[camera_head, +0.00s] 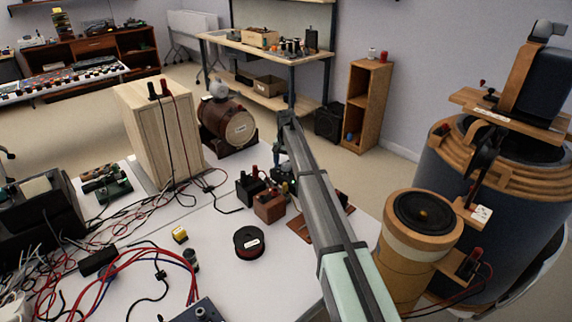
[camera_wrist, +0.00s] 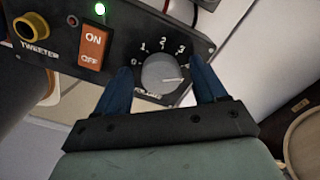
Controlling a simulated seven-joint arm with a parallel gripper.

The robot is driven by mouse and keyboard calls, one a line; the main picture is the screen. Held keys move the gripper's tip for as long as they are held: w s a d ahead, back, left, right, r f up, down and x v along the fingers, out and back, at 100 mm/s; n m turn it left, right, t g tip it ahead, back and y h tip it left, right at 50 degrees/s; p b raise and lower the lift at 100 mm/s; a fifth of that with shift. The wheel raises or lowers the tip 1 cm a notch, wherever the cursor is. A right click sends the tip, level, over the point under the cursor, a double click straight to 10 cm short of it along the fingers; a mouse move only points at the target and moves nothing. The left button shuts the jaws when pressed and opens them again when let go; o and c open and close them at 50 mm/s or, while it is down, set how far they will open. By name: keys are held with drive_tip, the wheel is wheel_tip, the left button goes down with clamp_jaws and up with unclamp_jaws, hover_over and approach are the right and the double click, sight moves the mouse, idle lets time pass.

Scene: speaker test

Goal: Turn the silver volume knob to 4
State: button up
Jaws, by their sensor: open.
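The silver volume knob (camera_wrist: 160,73) sits on a black control panel (camera_wrist: 60,75) in the wrist view. The white numbers 0, 1, 2 and 3 show around its upper side. No 4 can be read; the right finger covers part of that side. A faint mark on the knob's face seems to point right. My gripper (camera_wrist: 162,66) is open, with one dark blue finger on each side of the knob. I cannot tell whether either finger touches it. In the head view my arm reaches over the table, and the gripper and knob cannot be made out clearly.
An orange ON/OFF switch (camera_wrist: 93,48), a lit green lamp (camera_wrist: 99,9) and a yellow tweeter socket (camera_wrist: 31,26) lie left of the knob. In the head view, a wooden box (camera_head: 155,135), loose cables and a black spool (camera_head: 248,242) are on the white table (camera_head: 225,285).

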sight(286, 165)
wheel_tip(286, 165, up, 14)
drive_tip(key=shift+f, duration=0.2)
idle(0.4)
